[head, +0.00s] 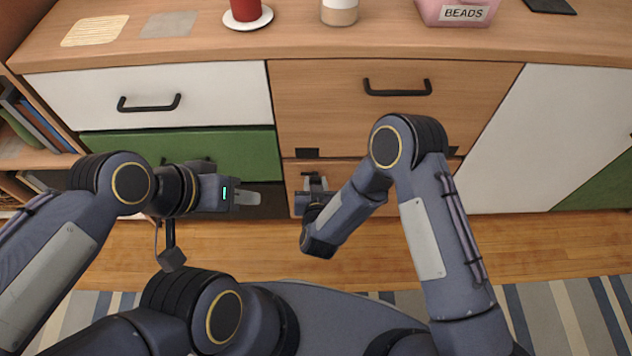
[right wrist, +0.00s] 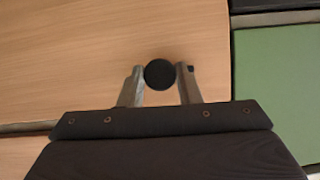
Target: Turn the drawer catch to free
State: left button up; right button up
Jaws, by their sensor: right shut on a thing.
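The drawer catch shows as a round black knob (right wrist: 160,74) on a wood drawer front in the right wrist view. My right gripper (right wrist: 161,78) is shut on it, one finger at each side. In the head view my right gripper (head: 314,182) is at the left part of the lower wood drawer (head: 345,172), and the catch is hidden there by the gripper and arm. Whether the knob has turned cannot be told.
The upper wood drawer (head: 460,95) and white drawer (head: 225,85) have black bar handles. A small dark plate (head: 307,153) sits at the wood drawers' seam. On the top stand a red cup (head: 245,10), a jar (head: 340,12) and a pink beads box (head: 430,12).

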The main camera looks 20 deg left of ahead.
pick_arm(q)
jog(key=shift+r, duration=0.1)
pick_arm(e)
jog(key=shift+f+n, duration=0.1)
jog(key=shift+n, duration=0.2)
jog(key=o, duration=1)
jog(key=shift+c, duration=0.2)
